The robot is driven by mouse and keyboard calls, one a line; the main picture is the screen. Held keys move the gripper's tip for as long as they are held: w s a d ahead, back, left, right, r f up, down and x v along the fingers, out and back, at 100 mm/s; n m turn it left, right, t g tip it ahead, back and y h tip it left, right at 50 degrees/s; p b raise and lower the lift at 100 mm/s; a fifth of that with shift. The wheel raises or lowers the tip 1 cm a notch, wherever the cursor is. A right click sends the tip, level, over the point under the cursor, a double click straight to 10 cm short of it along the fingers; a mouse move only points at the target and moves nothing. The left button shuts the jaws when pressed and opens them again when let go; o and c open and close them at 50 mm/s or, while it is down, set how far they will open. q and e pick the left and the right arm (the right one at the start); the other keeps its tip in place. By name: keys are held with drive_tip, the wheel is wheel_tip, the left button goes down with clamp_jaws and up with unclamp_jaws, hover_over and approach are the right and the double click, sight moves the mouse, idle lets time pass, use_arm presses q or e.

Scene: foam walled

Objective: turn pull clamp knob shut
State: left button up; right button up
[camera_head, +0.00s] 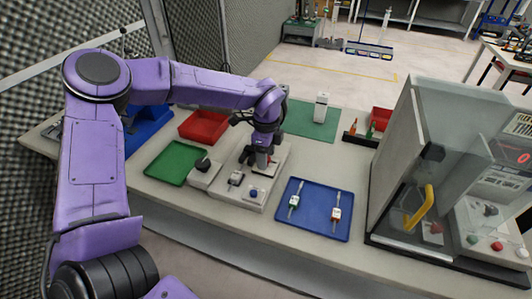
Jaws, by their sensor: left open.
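A pale fixture block (243,197) stands on the bench in front of me. I cannot tell which of these is the pull clamp knob. My left gripper (262,166) is open and points down over the back of the fixture, behind the blue knob. Its fingertips are small, and what lies between or under them is hidden. My right gripper is not in view.
A green tray (165,172) and a red bin (195,137) lie left of the fixture. A blue tray (315,228) with two small tools lies right. A green mat (300,126) with a white device (321,107) lies behind. A clear-walled machine (398,150) blocks the right side.

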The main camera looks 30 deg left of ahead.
use_arm(q)
drive_tip(key=c, duration=1.1)
drive_tip(key=shift+o, duration=0.2)
drive_tip(key=shift+m, duration=0.4)
drive_tip(key=m, duration=0.3)
drive_tip(key=shift+m, duration=0.3)
drive_tip(key=m, duration=0.4)
drive_tip(key=shift+m+p, duration=0.3)
drive_tip(key=shift+p, duration=0.1)
drive_tip(key=m+p, duration=0.1)
drive_tip(key=m, duration=0.4)
drive_tip(key=shift+p, duration=0.3)
drive_tip(key=shift+m+p, duration=0.6)
drive_tip(key=shift+m, duration=1.4)
drive_tip(key=shift+f, duration=0.1)
